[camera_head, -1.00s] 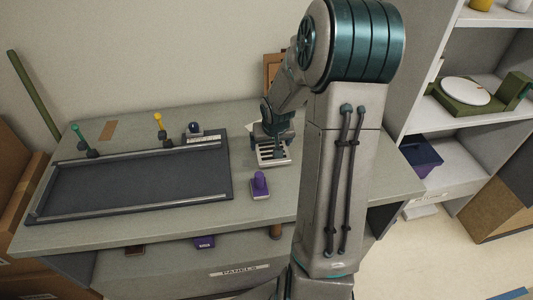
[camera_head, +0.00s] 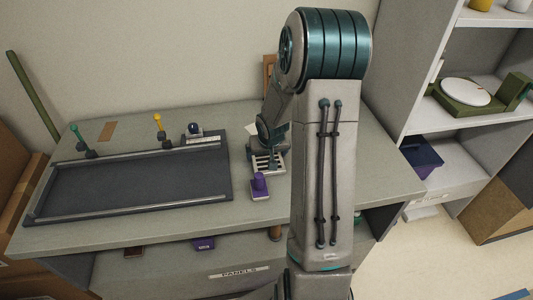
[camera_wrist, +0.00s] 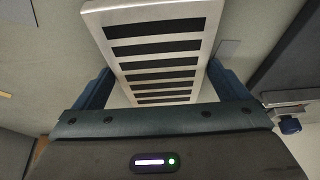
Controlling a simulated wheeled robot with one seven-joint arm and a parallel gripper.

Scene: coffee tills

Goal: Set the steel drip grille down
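The steel drip grille (camera_wrist: 150,45) is a pale metal plate with several dark slots. In the wrist view it runs away from my gripper (camera_wrist: 160,88), between the two blue fingers, and both fingers appear to close on its sides. In the head view the grille (camera_head: 267,162) is over the right part of the counter, just behind a purple-handled tool (camera_head: 260,184). My gripper (camera_head: 266,140) is above its far end, partly hidden by my wrist. I cannot tell whether the grille touches the counter.
A dark framed tray (camera_head: 130,180) fills the left of the counter (camera_head: 180,228). Yellow (camera_head: 159,122) and green-topped (camera_head: 77,132) tools and a small blue-knobbed item (camera_head: 194,130) stand along its back. Shelves (camera_head: 450,175) stand at the right. My arm hides part of the counter's right side.

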